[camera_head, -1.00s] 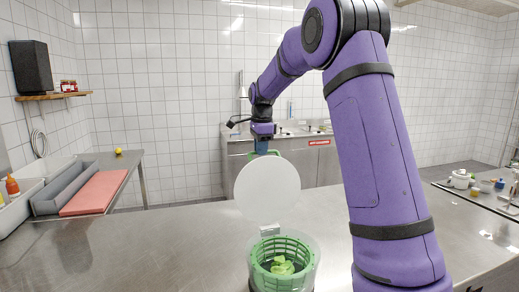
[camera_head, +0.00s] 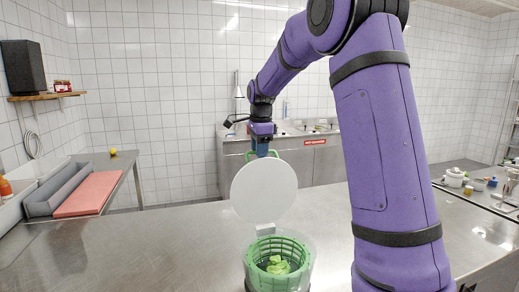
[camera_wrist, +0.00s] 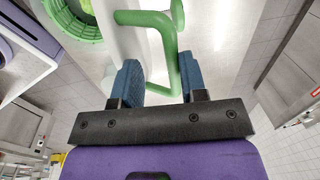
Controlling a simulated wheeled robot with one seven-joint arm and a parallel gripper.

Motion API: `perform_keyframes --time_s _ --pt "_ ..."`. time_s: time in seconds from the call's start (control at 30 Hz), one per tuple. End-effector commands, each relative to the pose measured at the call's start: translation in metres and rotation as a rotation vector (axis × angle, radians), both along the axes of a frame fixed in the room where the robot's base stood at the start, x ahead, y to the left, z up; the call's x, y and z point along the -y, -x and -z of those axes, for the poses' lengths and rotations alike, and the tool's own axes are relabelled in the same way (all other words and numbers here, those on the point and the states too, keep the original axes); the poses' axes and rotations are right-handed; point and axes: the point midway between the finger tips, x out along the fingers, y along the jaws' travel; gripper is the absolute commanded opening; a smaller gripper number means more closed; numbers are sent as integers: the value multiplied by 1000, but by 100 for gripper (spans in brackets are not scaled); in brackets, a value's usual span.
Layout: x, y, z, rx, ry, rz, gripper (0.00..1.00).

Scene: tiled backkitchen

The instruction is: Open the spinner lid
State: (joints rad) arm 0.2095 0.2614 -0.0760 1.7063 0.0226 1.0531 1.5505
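The salad spinner (camera_head: 279,262) stands on the steel counter, a clear bowl with a green slotted basket and green leaves inside. Its round white lid (camera_head: 264,192) stands upright and tilted up at the far side of the bowl, leaving the basket uncovered. The lid's green handle (camera_head: 277,154) shows behind its top edge, and in the wrist view the handle (camera_wrist: 163,40) reaches down between the blue fingers. My gripper (camera_head: 262,149) is behind the lid's top. In the wrist view my gripper (camera_wrist: 158,75) is open, with its right finger close to or touching the handle.
The steel counter (camera_head: 130,245) is clear to the left of the spinner. A side table holds a red board (camera_head: 95,193) and a grey bin (camera_head: 58,190). A white pot (camera_head: 454,177) and small items stand at the right. A sink counter (camera_head: 310,160) is behind.

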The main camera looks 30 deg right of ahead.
Motion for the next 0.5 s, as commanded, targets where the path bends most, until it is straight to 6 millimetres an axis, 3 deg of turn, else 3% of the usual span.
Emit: perform_keyframes --time_s 0.23,0.5 --pt "0 1 -15 2 1 0 39" --pt "-2 7 -65 4 1 0 39"
